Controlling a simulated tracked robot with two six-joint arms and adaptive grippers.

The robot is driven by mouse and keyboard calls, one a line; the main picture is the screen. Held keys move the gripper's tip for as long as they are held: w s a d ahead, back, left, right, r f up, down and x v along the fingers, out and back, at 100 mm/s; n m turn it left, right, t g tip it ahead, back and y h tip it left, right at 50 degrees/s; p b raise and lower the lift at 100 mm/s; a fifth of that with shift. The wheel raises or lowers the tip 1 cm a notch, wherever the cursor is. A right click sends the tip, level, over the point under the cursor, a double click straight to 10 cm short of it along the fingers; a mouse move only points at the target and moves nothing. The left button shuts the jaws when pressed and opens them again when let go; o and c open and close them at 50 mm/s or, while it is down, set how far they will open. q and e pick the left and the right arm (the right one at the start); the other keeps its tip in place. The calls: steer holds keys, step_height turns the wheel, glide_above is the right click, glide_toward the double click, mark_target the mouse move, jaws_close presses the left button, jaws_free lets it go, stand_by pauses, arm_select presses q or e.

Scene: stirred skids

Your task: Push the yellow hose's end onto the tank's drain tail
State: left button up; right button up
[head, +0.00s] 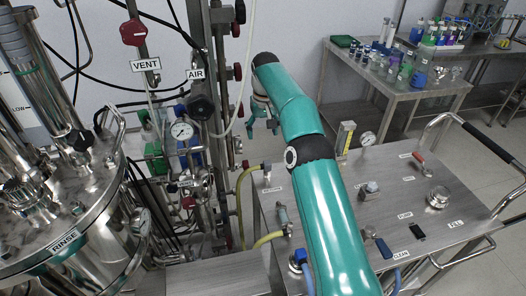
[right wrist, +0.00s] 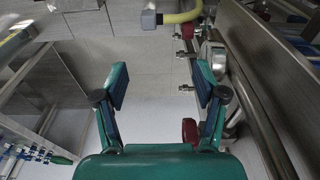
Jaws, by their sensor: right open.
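The yellow hose (head: 240,196) rises beside the cart's left edge in the head view and bends right to a grey end piece (head: 266,167). In the right wrist view the yellow hose (right wrist: 184,16) shows at the top, with a grey block-like piece (right wrist: 150,19) at its left end. My right gripper (head: 262,125) is open and empty, above and behind that end in the head view; its spread fingers also show in the right wrist view (right wrist: 161,82). The steel tank (head: 85,252) labelled RINSE stands at the left. I cannot make out its drain tail. My left gripper is out of view.
A steel cart (head: 440,240) with valves, gauges and labels fills the right foreground. Pipes, a gauge (head: 182,130) and a red-handled valve (head: 133,32) crowd the middle. A side table (head: 425,88) with bottles stands at the back right, with bare floor before it.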

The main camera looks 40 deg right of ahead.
glide_toward(265, 162)
steer(key=f, duration=1)
steer(key=shift+w+d+f, duration=0.15)
steer(key=shift+w+d, duration=0.1)
steer(key=shift+w, duration=0.15)
steer(key=c, duration=1.2)
steer(key=shift+c, duration=0.2)
steer(key=shift+p, duration=0.3)
steer(key=shift+r+p, duration=0.35)
steer(key=shift+r, duration=0.35)
steer(key=shift+r+p, duration=2.1)
steer(key=shift+r, duration=0.85)
